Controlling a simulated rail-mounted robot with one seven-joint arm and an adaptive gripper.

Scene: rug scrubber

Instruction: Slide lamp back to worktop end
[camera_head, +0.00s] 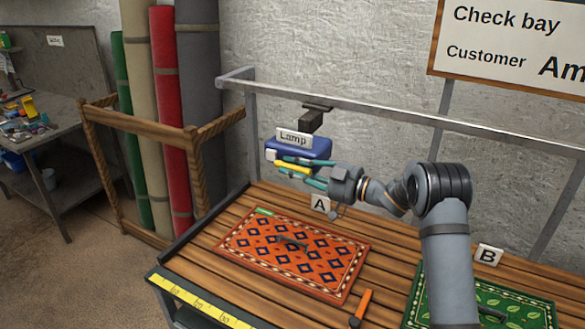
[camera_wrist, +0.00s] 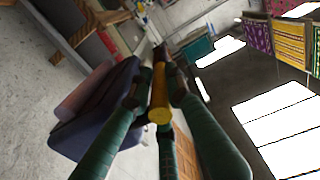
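The lamp (camera_head: 312,149) is a blue housing with a white "Lamp" tag, hung by a dark bracket from the overhead rail near its left end. A yellow bar-like handle (camera_head: 291,167) shows at its front underside. My gripper (camera_head: 297,168) has its teal fingers above and below this handle, and they look closed on it. In the wrist view the yellow handle (camera_wrist: 159,100) lies between the green-teal fingers, with the dark blue lamp housing (camera_wrist: 95,115) at their left. The exact finger contact is partly hidden.
Below is a slatted wooden worktop (camera_head: 385,270) with an orange rug (camera_head: 300,263) by sign A (camera_head: 320,203), a green rug (camera_head: 530,310) by sign B (camera_head: 488,255), and an orange-handled tool (camera_head: 362,306). The rail (camera_head: 420,118) runs clear to the right. Rolled rugs (camera_head: 168,110) stand left.

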